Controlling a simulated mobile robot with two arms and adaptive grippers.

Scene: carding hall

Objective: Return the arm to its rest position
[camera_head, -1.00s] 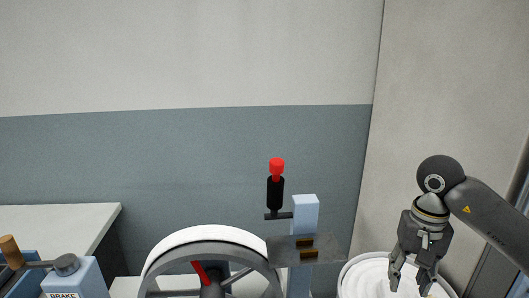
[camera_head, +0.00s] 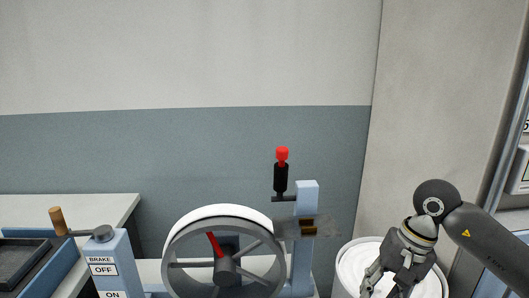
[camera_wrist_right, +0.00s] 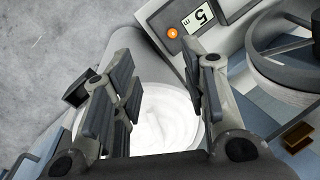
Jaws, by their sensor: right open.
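My right gripper (camera_head: 383,290) is at the lower right of the head view, pointing down and to the left. It overlaps the front of a white round can (camera_head: 352,262). In the right wrist view, the fingers of my right gripper (camera_wrist_right: 165,85) are spread apart with nothing between them. The can's white contents (camera_wrist_right: 165,118) show behind the fingers. I cannot tell how far the gripper is from the can. My left gripper is in neither view.
A spoked wheel (camera_head: 176,240) stands left of the can, beside a blue post (camera_head: 306,230) and a red-knobbed lever (camera_head: 281,170). A brake box (camera_head: 118,262) with a crank stands at lower left. The wrist view shows a display (camera_wrist_right: 203,17) close by.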

